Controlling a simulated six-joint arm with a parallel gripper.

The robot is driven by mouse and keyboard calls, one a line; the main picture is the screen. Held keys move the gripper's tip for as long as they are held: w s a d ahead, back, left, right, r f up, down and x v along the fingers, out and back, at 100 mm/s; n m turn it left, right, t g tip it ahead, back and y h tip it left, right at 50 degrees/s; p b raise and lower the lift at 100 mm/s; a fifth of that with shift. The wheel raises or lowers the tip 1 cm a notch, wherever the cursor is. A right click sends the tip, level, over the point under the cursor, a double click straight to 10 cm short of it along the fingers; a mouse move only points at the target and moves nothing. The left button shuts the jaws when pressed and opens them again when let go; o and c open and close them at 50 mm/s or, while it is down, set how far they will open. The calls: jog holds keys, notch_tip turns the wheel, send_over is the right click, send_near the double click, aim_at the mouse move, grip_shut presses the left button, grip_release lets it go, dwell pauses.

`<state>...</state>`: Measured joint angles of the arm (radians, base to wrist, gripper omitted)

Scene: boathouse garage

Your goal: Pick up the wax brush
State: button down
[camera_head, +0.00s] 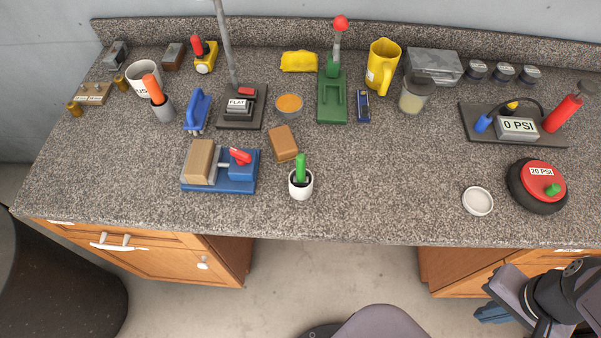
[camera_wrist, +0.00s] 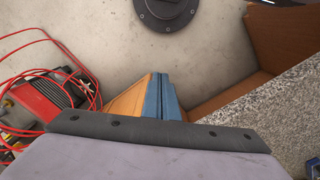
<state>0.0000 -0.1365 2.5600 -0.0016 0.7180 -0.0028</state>
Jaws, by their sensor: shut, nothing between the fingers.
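No label marks the wax brush. A green-handled tool (camera_head: 301,167) stands upright in a white cup (camera_head: 300,190) near the counter's front edge. I cannot tell which is the brush; any bristles in the cups are hidden. My gripper (camera_head: 491,314) is at the lower right, off the counter's front and far from these. Its blue fingers (camera_wrist: 163,97) are together and empty in the wrist view.
A blue vise (camera_head: 234,186) with a tan block stands left of the white cup. A brown block (camera_head: 283,143) is just behind the cup. The counter between cup and lid is clear.

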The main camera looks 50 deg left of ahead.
jog(key=c, duration=1.6)
grip_release()
jog(key=shift+c, duration=0.2)
